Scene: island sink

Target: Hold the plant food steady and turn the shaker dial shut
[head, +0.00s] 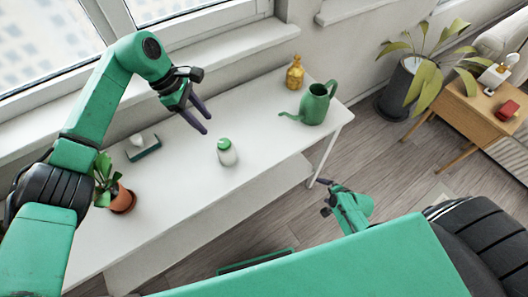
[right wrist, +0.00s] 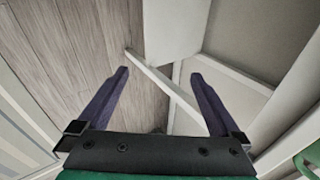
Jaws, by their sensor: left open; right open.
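The plant food shaker (head: 227,153) is a small white container with a green top. It stands upright on the white table (head: 180,180), and its dial is too small to make out. My left gripper (head: 203,122) is open and empty above the table, up and to the left of the shaker in the head view, apart from it. My right gripper (head: 324,196) is off the front edge of the table, to the right of the shaker. In the right wrist view it (right wrist: 160,85) is open, with nothing between the fingers.
A green watering can (head: 314,105) and an amber bottle (head: 295,73) stand at the table's right end. A potted plant (head: 121,200) and a green-and-white box (head: 143,146) are on the left. Table around the shaker is clear. A wooden side table (head: 468,113) stands far right.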

